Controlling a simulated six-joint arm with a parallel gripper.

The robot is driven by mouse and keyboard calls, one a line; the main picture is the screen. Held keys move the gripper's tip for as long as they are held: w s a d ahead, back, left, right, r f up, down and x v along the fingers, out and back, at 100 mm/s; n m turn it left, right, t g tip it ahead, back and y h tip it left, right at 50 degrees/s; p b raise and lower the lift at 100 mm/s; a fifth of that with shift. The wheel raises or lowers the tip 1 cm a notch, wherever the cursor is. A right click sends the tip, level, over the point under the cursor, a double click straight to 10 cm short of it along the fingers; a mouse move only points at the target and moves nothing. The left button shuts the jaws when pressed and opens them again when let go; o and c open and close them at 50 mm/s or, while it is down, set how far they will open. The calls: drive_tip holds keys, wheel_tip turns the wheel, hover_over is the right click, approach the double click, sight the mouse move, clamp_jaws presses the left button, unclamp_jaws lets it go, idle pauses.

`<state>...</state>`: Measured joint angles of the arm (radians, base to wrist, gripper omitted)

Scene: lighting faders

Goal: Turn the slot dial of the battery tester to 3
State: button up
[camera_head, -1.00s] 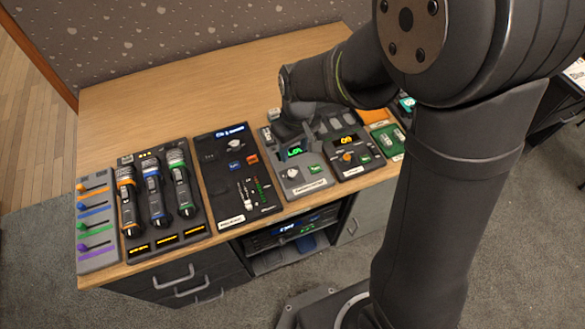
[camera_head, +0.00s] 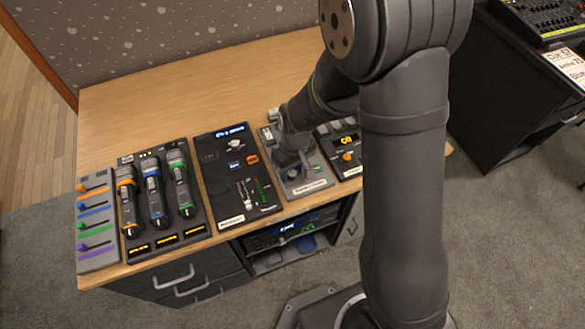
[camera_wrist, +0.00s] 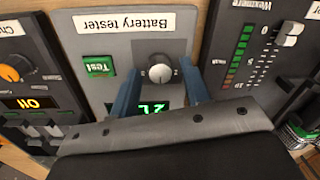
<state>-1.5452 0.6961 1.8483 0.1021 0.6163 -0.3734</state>
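The battery tester (camera_head: 268,137) is a grey panel on the wooden desk, and my gripper (camera_head: 293,163) is over it in the head view. In the wrist view the tester (camera_wrist: 113,50) appears upside down, with a "Battery tester" label (camera_wrist: 123,22). Its round silver slot dial (camera_wrist: 160,70) has a pale pointer line. A green Test button (camera_wrist: 99,67) and a green lit display (camera_wrist: 152,107), partly hidden by my gripper, are on the same panel. My gripper (camera_wrist: 160,64) is open, with one blue-grey finger on each side of the dial; a gap shows beside each finger.
A dark mixer panel (camera_head: 222,178) with faders and meters lies to the left of the tester. A charger-like panel (camera_head: 347,158) with an orange knob lies to the right. Microphones (camera_head: 153,190) and coloured sliders (camera_head: 97,220) are farther left. The back of the desk (camera_head: 170,100) is clear.

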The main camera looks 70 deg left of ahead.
drive_tip(key=c, duration=0.8)
drive_tip(key=shift+m, duration=0.3)
drive_tip(key=m, duration=0.5)
drive_tip(key=shift+m, duration=0.3)
drive_tip(key=m, duration=0.5)
drive_tip(key=shift+d+m+y, duration=0.1)
drive_tip(key=shift+m+y, duration=0.2)
drive_tip(key=o, duration=1)
